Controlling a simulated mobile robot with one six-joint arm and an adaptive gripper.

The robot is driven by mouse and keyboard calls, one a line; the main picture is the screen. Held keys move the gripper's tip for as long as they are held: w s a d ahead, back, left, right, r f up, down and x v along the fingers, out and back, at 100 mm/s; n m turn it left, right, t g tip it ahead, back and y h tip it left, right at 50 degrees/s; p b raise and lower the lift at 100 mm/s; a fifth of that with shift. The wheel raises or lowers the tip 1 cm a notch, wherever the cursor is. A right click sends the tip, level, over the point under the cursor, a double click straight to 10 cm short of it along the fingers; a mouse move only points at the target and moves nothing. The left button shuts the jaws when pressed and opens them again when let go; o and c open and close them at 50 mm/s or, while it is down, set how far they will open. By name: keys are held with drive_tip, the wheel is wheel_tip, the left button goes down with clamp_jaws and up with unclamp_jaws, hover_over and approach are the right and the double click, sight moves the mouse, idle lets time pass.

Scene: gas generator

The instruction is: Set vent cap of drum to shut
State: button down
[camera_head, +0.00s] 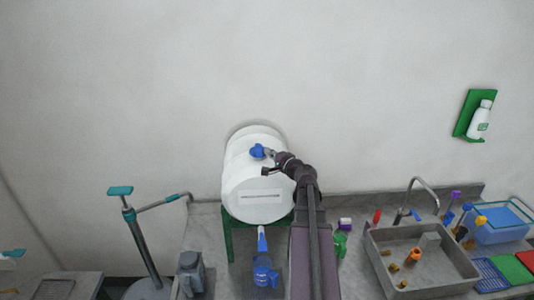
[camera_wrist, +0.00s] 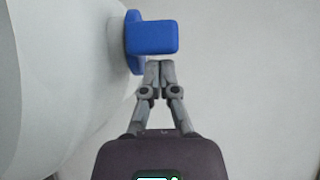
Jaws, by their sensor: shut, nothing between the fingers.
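The drum (camera_head: 260,189) is a white barrel lying on a green stand (camera_head: 229,243) against the back wall. Its blue vent cap (camera_head: 256,151) sits on the upper part of the drum. In the wrist view the cap (camera_wrist: 152,37) shows a flat wing-like handle pointing right from a round base on the drum's white side (camera_wrist: 62,60). My gripper (camera_wrist: 160,66) is shut and empty, with its fingertips just below the cap's handle in the picture. Whether they touch it I cannot tell. In the head view my gripper (camera_head: 270,153) is just right of the cap.
A sink (camera_head: 421,262) with several small items stands right, and a teal-handled pump (camera_head: 140,240) stands left. A white bottle (camera_head: 480,120) hangs on a green wall holder. The wall area above the drum is clear.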

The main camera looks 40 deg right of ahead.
drive_tip(key=shift+s+d, duration=0.2)
drive_tip(key=shift+d, duration=0.25)
drive_tip(key=shift+s+d, duration=0.3)
drive_tip(key=shift+d, duration=0.25)
drive_tip(key=shift+s+d, duration=0.3)
drive_tip(key=shift+d, duration=0.25)
drive_tip(key=s+a, duration=0.3)
drive_tip(key=s, duration=0.6)
drive_tip(key=shift+s+a, duration=0.25)
drive_tip(key=shift+s, duration=0.1)
